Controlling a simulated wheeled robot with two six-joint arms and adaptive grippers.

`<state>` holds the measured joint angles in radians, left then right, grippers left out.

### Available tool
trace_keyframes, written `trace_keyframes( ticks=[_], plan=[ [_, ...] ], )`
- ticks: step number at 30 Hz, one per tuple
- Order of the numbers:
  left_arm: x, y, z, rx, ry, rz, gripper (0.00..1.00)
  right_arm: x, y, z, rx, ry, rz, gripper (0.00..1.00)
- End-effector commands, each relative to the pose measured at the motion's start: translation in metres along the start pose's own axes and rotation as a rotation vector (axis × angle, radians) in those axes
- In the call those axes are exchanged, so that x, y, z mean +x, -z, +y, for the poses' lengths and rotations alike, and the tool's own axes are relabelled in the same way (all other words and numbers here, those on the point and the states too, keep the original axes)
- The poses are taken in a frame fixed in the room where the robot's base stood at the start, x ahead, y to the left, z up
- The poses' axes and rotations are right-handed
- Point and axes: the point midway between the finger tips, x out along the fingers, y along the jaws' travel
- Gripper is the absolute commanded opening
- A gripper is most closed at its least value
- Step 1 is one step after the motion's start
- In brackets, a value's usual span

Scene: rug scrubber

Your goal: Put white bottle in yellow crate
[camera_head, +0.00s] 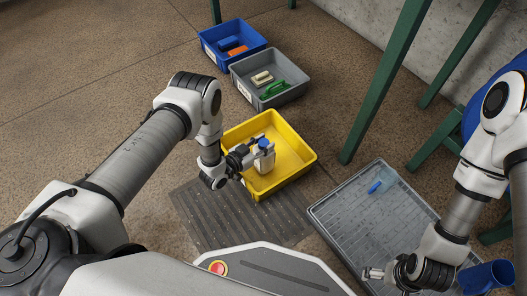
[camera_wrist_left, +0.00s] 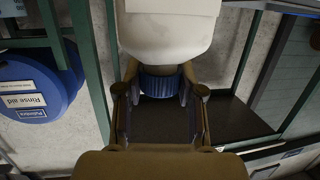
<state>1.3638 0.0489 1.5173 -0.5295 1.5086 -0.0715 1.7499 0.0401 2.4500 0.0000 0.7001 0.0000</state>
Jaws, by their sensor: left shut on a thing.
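The white bottle (camera_head: 264,161) has a blue cap and is held over the yellow crate. My left gripper (camera_head: 254,149) is shut on it near the cap. In the left wrist view the white bottle body (camera_wrist_left: 167,35) and its ribbed blue cap lie between the fingers of my left gripper (camera_wrist_left: 162,88). The yellow crate (camera_head: 297,141) stands open on the floor, and its bare bottom shows around the bottle. I cannot tell whether the bottle touches the crate. My right gripper (camera_head: 374,273) is at the lower right, over the front of the grey tray; its jaw state is unclear.
Behind the crate stand a grey bin (camera_head: 297,98) with a green brush and a pale block, and a blue bin (camera_head: 212,50) with blue and orange things. A grey ribbed tray (camera_head: 340,215) holds a small blue item (camera_head: 375,187). Green table legs (camera_head: 385,80) rise right of the crate.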

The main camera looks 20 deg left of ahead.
Motion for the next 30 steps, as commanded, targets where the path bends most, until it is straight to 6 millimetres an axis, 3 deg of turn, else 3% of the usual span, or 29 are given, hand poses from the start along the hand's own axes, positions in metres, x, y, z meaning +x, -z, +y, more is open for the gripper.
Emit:
trace_keyframes(
  ticks=[1, 3, 14, 15, 16, 27, 30],
  plan=[
    [0.003, -0.014, 0.000, 0.001, 0.000, 0.002, 0.00, 0.011, 0.000, 0.000, 0.001, 0.000, 0.001, 1.00],
    [0.005, -0.023, 0.000, 0.000, 0.000, 0.002, 0.00, 0.016, 0.001, 0.000, 0.002, 0.000, 0.002, 1.00],
    [0.005, -0.025, 0.000, 0.000, 0.001, 0.002, 0.00, 0.016, 0.001, 0.000, 0.003, 0.000, 0.002, 1.00],
    [0.005, -0.024, 0.000, -0.001, 0.001, 0.000, 0.52, 0.015, 0.001, 0.000, 0.003, 0.000, 0.002, 1.00],
    [0.005, -0.024, 0.000, -0.001, 0.001, 0.000, 0.62, 0.015, 0.001, 0.000, 0.003, 0.000, 0.002, 1.00],
    [0.004, -0.019, 0.000, -0.001, 0.001, 0.000, 0.62, 0.010, 0.001, 0.000, 0.003, 0.000, 0.002, 1.00],
    [-0.011, -0.018, -0.001, -0.003, 0.003, -0.003, 0.62, 0.002, 0.000, 0.000, 0.002, 0.000, 0.001, 1.00]
  ],
)
